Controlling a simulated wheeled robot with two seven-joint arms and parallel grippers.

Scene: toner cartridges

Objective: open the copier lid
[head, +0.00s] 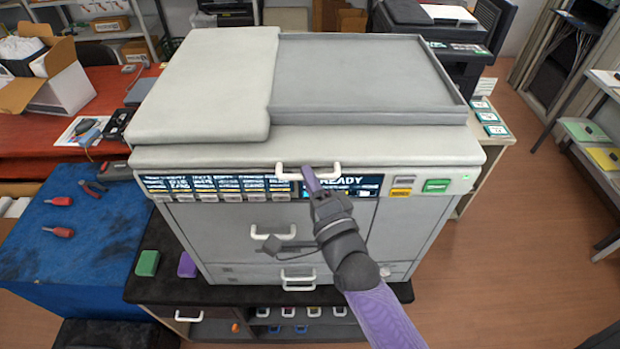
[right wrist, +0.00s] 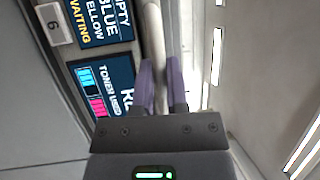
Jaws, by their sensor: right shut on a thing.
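The grey copier (head: 400,229) stands in the middle of the head view with its lid (head: 380,142) down flat. A white bar handle (head: 330,172) runs along the lid's front edge, above the display panel that reads READY. My right gripper (head: 309,180) is at this handle. In the right wrist view its two purple fingers (right wrist: 161,88) are on either side of the white handle bar (right wrist: 153,45), shut on it. My left gripper is in neither view.
Below are white drawer handles (head: 272,232) on the copier front. A green block (head: 147,263) and a purple block (head: 187,265) lie on the dark stand at left. A blue table (head: 60,270) with red-handled tools stands further left. The floor at right is clear.

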